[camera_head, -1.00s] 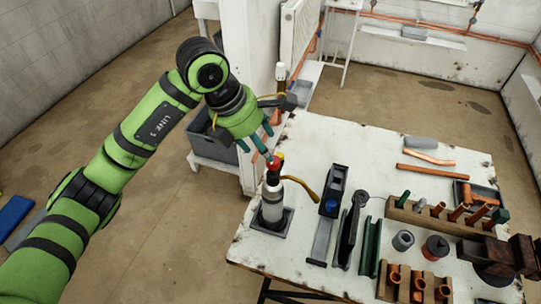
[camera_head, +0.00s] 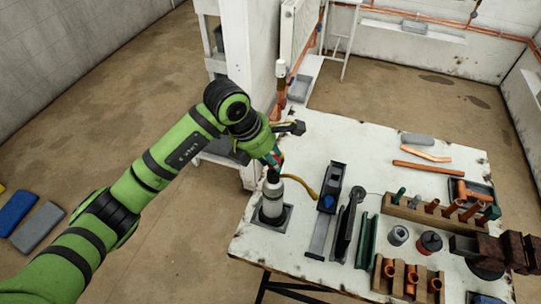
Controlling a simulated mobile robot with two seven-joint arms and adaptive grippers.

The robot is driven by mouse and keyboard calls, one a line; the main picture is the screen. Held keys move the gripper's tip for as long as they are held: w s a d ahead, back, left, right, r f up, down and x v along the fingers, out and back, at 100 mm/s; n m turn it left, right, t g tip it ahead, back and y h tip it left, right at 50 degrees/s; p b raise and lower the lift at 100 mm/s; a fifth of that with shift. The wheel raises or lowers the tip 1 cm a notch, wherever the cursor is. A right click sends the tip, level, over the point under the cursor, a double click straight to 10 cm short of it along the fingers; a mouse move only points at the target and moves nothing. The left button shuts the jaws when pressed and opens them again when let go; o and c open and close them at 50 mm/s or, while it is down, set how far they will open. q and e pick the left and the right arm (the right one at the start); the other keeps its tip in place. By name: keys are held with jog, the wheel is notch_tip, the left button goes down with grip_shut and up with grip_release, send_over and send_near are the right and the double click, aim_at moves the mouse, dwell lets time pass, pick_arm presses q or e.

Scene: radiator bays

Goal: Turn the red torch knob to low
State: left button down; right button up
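The torch (camera_head: 271,204) is a pale canister with a dark top, upright in a dark square base on the near left of the table. A curved brass tube (camera_head: 300,184) comes from its top to the right. My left gripper (camera_head: 273,160) points down at the torch top, its teal fingers at the red knob (camera_head: 279,151). Only a small bit of red shows; the fingers and wrist hide the rest. I cannot tell whether the fingers are closed on it or only beside it. The knob's setting is not readable. My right gripper is out of view.
The white table (camera_head: 335,135) carries a dark tool with a blue part (camera_head: 328,199), wooden racks (camera_head: 408,208) of copper fittings, loose copper pipes (camera_head: 428,167) and a red-and-dark can (camera_head: 429,243). A white wall end and radiator (camera_head: 300,30) stand behind my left arm.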

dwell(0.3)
pick_arm(q)
jog(key=n+t+b, duration=0.1)
jog(key=n+b, duration=0.1)
jog(key=shift+f+b, duration=0.2)
jog(key=shift+b, duration=0.2)
jog(key=n+y+b, duration=0.1)
jog(key=n+b, duration=0.2)
jog(key=n+t+y+b, duration=0.1)
jog(key=n+b, duration=0.2)
jog(key=shift+s+d+n+y+b, duration=0.15)
jog(key=shift+d+n+y+b, duration=0.05)
jog(key=shift+n+y+b, duration=0.15)
jog(key=shift+d+r+n+t+y+b, duration=0.15)
jog(key=shift+n+y+b, duration=0.1)
jog(key=shift+n+b, duration=0.55)
jog(key=shift+a+r+n+t+y+b, duration=0.1)
jog(key=shift+n+t+y+b, duration=0.1)
jog(key=shift+n+b, duration=0.55)
jog(key=c, duration=0.9)
grip_release()
